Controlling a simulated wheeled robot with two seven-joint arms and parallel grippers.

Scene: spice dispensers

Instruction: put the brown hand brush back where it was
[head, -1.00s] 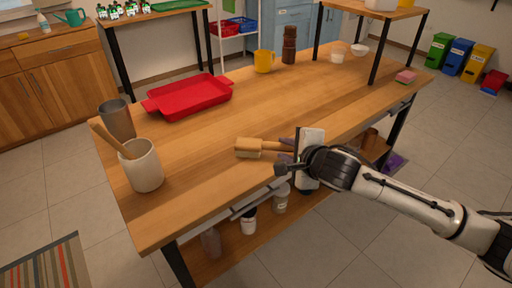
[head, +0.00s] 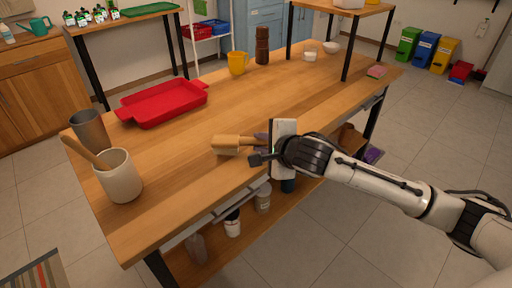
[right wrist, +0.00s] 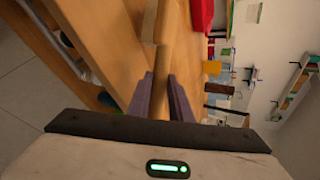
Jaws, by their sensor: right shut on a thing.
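The brown hand brush (head: 232,141) is at the front edge of the wooden table (head: 190,185), with its block end to the left and its handle running right into my right gripper (head: 262,146). In the right wrist view the brush handle (right wrist: 163,68) lies between the two purple fingers of the gripper (right wrist: 160,100). The right gripper is shut on the handle. I cannot tell whether the brush touches the tabletop. My left gripper is not in view.
A white crock (head: 119,178) with a wooden utensil and a grey cup (head: 90,131) stand at the left end. A red tray (head: 163,102), a yellow mug (head: 238,63) and a brown stacked item (head: 262,46) stand farther back. The middle of the tabletop is clear.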

